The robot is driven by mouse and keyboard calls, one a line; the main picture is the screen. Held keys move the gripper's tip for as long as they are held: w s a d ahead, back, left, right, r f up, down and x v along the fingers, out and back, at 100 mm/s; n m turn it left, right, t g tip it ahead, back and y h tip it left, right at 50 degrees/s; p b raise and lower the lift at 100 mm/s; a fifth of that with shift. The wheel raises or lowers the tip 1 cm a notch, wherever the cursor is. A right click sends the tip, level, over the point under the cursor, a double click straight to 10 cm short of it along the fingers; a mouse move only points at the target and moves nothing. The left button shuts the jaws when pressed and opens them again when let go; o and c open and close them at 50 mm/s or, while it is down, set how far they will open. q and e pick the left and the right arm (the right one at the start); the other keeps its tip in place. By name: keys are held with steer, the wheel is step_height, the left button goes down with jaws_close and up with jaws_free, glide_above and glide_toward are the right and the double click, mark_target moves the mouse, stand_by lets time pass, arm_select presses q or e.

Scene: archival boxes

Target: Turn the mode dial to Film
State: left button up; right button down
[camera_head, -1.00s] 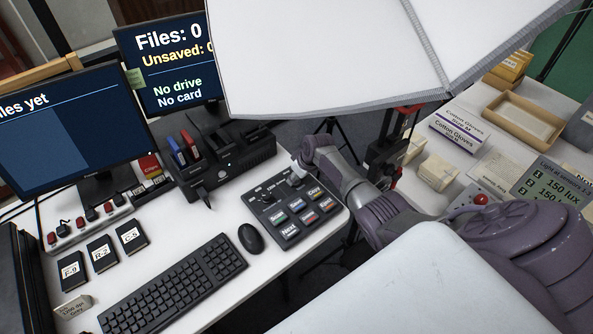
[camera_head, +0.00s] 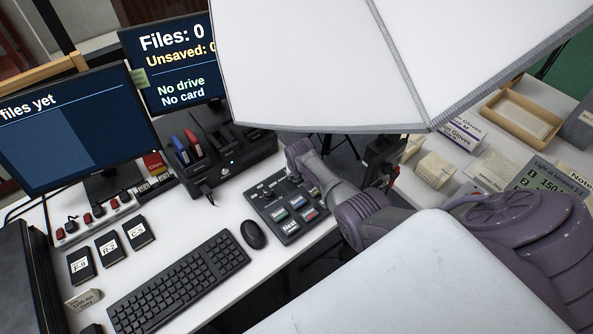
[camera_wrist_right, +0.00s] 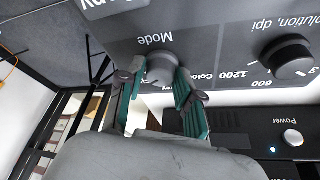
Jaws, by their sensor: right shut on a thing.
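The control panel (camera_head: 263,206) is a dark grey box with several coloured keys, on the desk right of the mouse. In the right wrist view the mode dial (camera_wrist_right: 163,66) is a grey round knob beside the upside-down label "Mode". My right gripper (camera_wrist_right: 161,80) has its two teal-padded fingers on either side of the dial and is shut on it. The "Colour" label shows beside it; the rest of the dial's markings, and where its pointer stands, I cannot tell. In the head view my right wrist covers the panel's far right corner. My left gripper is out of view.
A resolution knob (camera_wrist_right: 286,57) sits beside the mode dial. A large white light panel (camera_head: 300,60) hangs above my right arm. Keyboard (camera_head: 180,283) and mouse (camera_head: 253,234) lie at left.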

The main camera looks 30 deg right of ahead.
stand_by(0.5)
steer(key=c, duration=0.8)
jaws_free()
steer(key=shift+o, duration=0.2)
steer(key=v, duration=1.2)
steer(key=shift+a, duration=0.1)
